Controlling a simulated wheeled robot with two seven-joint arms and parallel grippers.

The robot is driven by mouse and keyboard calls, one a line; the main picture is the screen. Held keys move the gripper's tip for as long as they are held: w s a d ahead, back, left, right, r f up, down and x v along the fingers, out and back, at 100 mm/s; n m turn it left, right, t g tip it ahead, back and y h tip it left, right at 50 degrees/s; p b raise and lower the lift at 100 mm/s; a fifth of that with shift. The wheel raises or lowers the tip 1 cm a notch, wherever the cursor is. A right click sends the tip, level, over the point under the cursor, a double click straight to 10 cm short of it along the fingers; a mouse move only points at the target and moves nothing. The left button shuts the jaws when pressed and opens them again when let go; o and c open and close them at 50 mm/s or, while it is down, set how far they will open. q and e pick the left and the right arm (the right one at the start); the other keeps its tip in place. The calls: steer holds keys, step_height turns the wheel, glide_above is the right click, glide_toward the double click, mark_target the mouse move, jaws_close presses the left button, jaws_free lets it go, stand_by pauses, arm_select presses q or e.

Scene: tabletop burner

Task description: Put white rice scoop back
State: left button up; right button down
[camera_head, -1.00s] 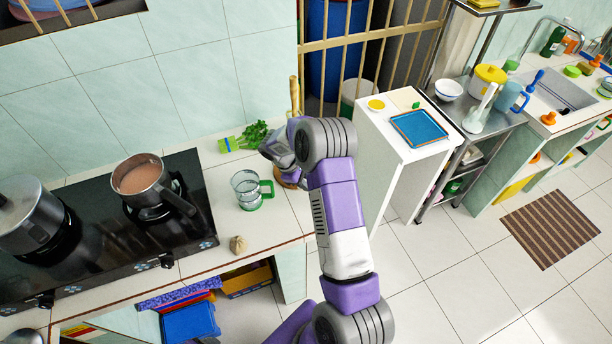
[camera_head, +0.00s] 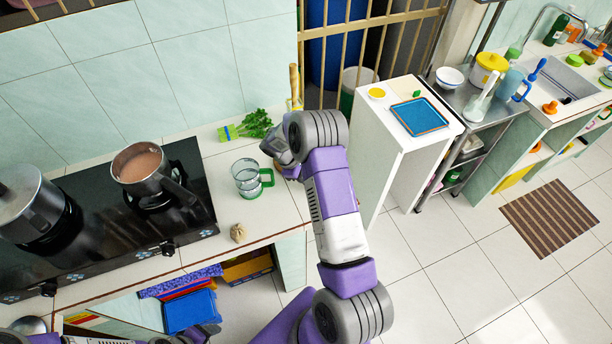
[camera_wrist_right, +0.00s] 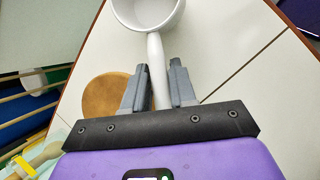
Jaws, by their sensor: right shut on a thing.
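The white scoop (camera_wrist_right: 155,50) shows in the right wrist view, its round bowl at the top edge and its handle running down between my fingers. My right gripper (camera_wrist_right: 160,82) is shut on that handle. In the head view my right gripper (camera_head: 278,152) is over the counter's right end, beside the green-handled clear mug; my arm and gripper hide the scoop there. A round wooden piece (camera_wrist_right: 105,97) lies left of the fingers in the wrist view. Part of my left arm shows at the bottom edge of the head view; its finger state is unclear.
On the counter are a clear mug (camera_head: 247,178), green leafy vegetables (camera_head: 254,124), a small brown bulb (camera_head: 238,233) and a stove (camera_head: 95,232) with pots. A wooden stick (camera_head: 294,82) rises behind my gripper. A white cabinet (camera_head: 377,140) with a blue tray (camera_head: 418,117) stands right.

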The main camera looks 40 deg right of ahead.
steer(key=shift+f, duration=0.6)
steer(key=c, duration=0.8)
jaws_free()
steer(key=o, duration=0.5)
steer(key=shift+r, duration=0.15)
steer(key=shift+r, duration=6.75)
steer(key=shift+s+a+r, duration=0.1)
steer(key=shift+s+a, duration=0.95)
steer(key=shift+s, duration=1.45)
steer(key=shift+s+a+f, duration=0.1)
steer(key=shift+s+a, duration=0.9)
steer(key=shift+s, duration=1.45)
steer(key=shift+s+a+r, duration=0.1)
steer(key=shift+s+a, duration=0.95)
steer(key=shift+s, duration=1.45)
